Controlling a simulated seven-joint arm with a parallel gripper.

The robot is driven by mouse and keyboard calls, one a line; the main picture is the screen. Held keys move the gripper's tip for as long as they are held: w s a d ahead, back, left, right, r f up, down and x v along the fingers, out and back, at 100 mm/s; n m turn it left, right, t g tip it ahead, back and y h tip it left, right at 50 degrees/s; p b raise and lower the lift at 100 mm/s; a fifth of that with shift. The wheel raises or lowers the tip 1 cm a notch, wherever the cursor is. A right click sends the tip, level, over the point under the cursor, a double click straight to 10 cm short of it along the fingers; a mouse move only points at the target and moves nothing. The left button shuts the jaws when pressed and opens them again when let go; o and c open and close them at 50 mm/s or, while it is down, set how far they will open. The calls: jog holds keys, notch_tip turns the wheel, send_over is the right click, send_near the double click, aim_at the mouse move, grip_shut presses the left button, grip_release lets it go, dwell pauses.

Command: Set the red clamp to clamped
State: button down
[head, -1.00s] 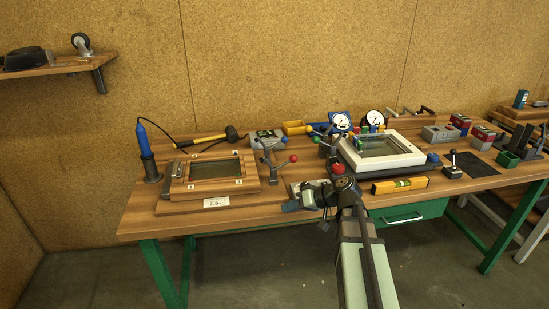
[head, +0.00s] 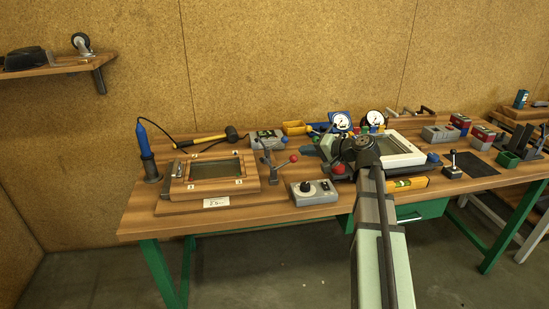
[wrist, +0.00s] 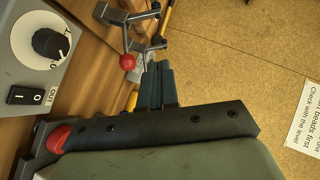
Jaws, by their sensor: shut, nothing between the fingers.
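A metal toggle clamp (head: 273,161) with a red ball (head: 293,158) on its handle stands right of the wooden frame fixture. Its handle leans to the right. In the wrist view this red ball (wrist: 127,61) is left of the fingertips, with a gap between them in the picture. Another red ball (head: 338,169) is by the white-framed glass (head: 402,158), partly behind my arm; one also shows at lower left in the wrist view (wrist: 60,138). I cannot tell which clamp is meant. My gripper (head: 306,150) is shut and empty, pointing left above the bench.
A grey box with a black dial (head: 315,191) sits at the bench's front. The wooden frame fixture (head: 215,171) is to the left. A yellow level (head: 408,184) lies right of my arm.

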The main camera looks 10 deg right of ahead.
jog(key=s+a+f+x, duration=0.1)
jog(key=s+x, duration=0.1)
jog(key=x, duration=1.1)
jog(key=shift+a, duration=0.4)
